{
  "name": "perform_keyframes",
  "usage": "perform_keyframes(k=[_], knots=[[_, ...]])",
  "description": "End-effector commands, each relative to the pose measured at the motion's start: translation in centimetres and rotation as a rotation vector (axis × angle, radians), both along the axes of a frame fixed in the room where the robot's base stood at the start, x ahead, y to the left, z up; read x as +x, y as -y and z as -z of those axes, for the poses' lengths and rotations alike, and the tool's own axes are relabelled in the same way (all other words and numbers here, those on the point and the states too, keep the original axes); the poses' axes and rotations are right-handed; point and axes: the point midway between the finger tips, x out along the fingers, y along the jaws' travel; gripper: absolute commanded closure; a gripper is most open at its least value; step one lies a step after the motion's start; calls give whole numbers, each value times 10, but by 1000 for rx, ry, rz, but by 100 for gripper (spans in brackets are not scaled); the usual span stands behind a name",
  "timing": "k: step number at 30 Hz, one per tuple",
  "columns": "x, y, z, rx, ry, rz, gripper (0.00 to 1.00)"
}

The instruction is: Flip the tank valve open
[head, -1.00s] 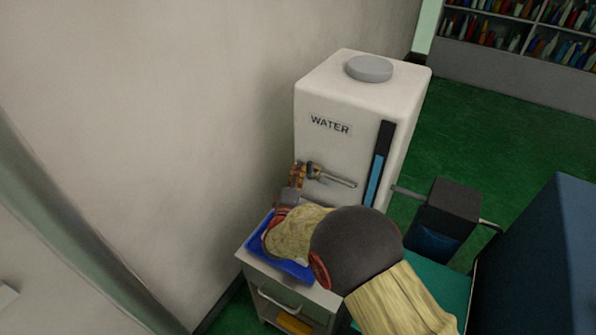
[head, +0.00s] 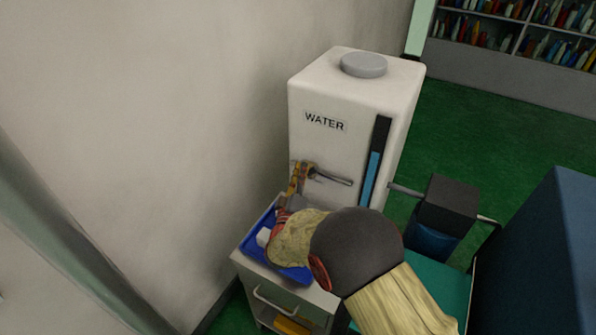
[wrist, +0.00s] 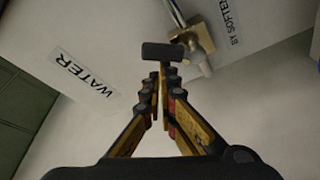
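The white tank (head: 330,90) with a WATER label stands against the wall. Its valve shows as a grey lever (head: 333,178) pointing right across the tank's front. In the wrist view the valve has a brass body (wrist: 199,37) and a grey lever (wrist: 175,13) at the top. My gripper (head: 307,168), with yellow-orange fingers, is in front of the tank at the lever's left end and partly hides the valve body. In the wrist view my gripper's tips (wrist: 165,52) come together, empty, just below and left of the brass body. I cannot tell whether they touch it.
A small cabinet (head: 290,292) with a blue tray (head: 250,245) stands under my arm. A dark box (head: 449,203) and a blue panel (head: 545,260) are at the right. Open green floor (head: 500,140) lies right of the tank, before a bookshelf (head: 530,75).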

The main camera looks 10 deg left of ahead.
Motion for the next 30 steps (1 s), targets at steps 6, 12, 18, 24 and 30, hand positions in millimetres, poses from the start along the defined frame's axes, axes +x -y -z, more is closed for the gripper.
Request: perform_keyframes(k=[6,12,18,24,30], knots=[[-4,10,4,103,36,1,100],[-6,19,7,126,43,1,100],[-9,26,12,124,43,2,100],[-11,31,17,124,43,2,100],[-12,34,21,124,43,1,100]])
